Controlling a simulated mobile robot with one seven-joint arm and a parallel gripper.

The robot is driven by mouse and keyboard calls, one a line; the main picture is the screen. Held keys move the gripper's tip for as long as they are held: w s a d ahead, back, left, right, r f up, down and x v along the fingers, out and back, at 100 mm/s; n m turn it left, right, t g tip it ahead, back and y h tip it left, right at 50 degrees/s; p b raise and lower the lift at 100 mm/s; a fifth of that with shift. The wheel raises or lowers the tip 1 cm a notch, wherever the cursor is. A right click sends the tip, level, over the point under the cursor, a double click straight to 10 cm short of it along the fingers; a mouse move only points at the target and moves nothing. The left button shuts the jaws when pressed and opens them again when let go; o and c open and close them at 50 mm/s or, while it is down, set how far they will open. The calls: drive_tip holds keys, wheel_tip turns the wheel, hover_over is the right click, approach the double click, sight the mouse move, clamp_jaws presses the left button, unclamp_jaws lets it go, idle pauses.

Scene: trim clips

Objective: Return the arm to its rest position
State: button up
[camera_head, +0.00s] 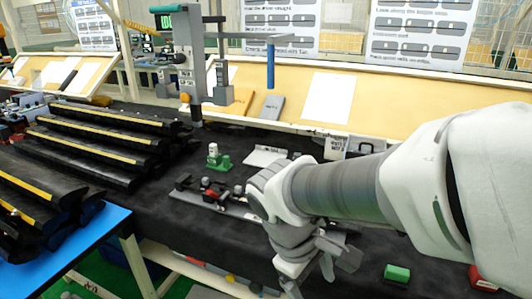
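My arm reaches in from the right in the head view, with its white and grey links over the dark workbench (150,215). My gripper (318,275) hangs at the arm's end near the front edge of the bench, lower middle of the picture. Its fingers are partly cut off and overlapped by the wrist, so I cannot tell if they are open or shut. I see no object clearly held.
Black trim parts with yellow strips (95,140) fill the left. A green block (397,272) lies right of my gripper. A fixture with a green-and-white piece (216,158) and a grey press stand (190,60) are behind. A blue table (75,245) is front left.

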drive_tip(key=s+d+r+m+t+y+p, duration=0.3)
drive_tip(key=d+r+m+t, duration=0.2)
drive_tip(key=r+m, duration=0.4)
drive_tip(key=shift+s+d+r+y, duration=0.3)
drive_tip(key=shift+s+d+r, duration=0.05)
drive_tip(key=shift+r, duration=0.65)
